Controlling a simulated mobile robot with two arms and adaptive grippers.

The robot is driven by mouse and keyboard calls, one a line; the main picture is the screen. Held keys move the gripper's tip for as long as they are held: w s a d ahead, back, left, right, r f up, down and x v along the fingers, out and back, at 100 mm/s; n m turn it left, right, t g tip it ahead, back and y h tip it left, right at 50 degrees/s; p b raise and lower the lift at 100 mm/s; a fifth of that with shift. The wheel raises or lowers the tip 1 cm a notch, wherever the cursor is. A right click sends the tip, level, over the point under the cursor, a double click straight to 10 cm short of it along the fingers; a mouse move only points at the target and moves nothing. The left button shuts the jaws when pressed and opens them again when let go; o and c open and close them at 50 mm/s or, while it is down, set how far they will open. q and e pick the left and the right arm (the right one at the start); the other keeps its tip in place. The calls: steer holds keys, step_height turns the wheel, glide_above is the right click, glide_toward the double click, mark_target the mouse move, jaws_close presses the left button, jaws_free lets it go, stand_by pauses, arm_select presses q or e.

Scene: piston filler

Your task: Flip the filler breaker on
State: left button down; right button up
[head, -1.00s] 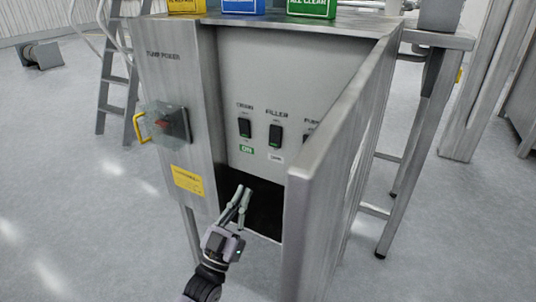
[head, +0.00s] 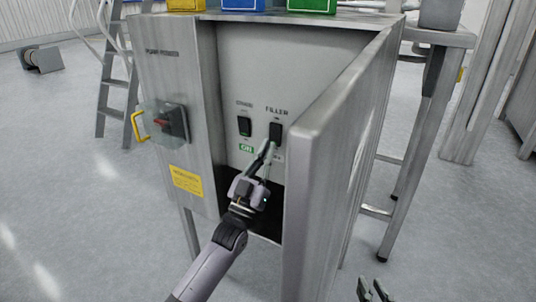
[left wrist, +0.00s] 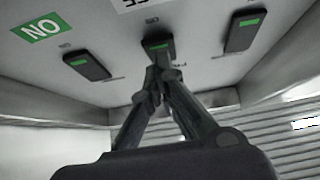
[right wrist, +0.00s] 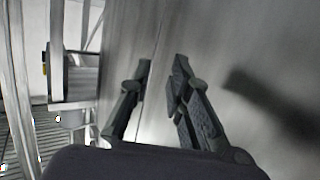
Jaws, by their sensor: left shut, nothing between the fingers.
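The filler breaker (head: 276,131) is a black rocker switch under the FILLER label, on the grey panel inside the open cabinet. In the left wrist view it is the middle switch (left wrist: 157,46), with a green patch on its face. My left gripper (head: 269,146) is shut and empty. Its fingertips are at the lower end of the filler breaker; I cannot tell whether they touch it. The fingers partly hide the label below the breaker. My right gripper (head: 373,290) is low at the bottom of the head view, outside the cabinet, with its fingers (right wrist: 160,64) apart and empty.
The open cabinet door (head: 335,150) stands at the right and hides the third breaker. A red rotary switch (head: 163,123) is on the left front.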

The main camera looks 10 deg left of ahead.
arm_select(q)
steer(key=shift+w+d, duration=0.1)
steer(key=shift+w, duration=0.05)
arm_select(e)
steer(key=shift+w+a+r, duration=0.1)
steer(key=shift+r, duration=0.25)
steer(key=shift+t, duration=0.3)
arm_select(q)
steer(key=shift+f, duration=0.1)
steer(key=shift+w+f+b, duration=0.15)
steer(key=shift+w+b, duration=0.1)
steer(key=shift+b, duration=0.75)
steer(key=shift+w+d+t+b, duration=0.1)
steer(key=shift+w+t+b, duration=0.05)
steer(key=shift+t+b, duration=0.35)
arm_select(e)
step_height(320, 180, up, 12)
steer(key=s+a+t+y, duration=0.1)
steer(key=t+y, duration=0.1)
steer(key=t, duration=0.5)
steer(key=shift+s+a+y, duration=0.15)
steer(key=shift+a+y, duration=0.05)
steer(key=shift+y, duration=0.2)
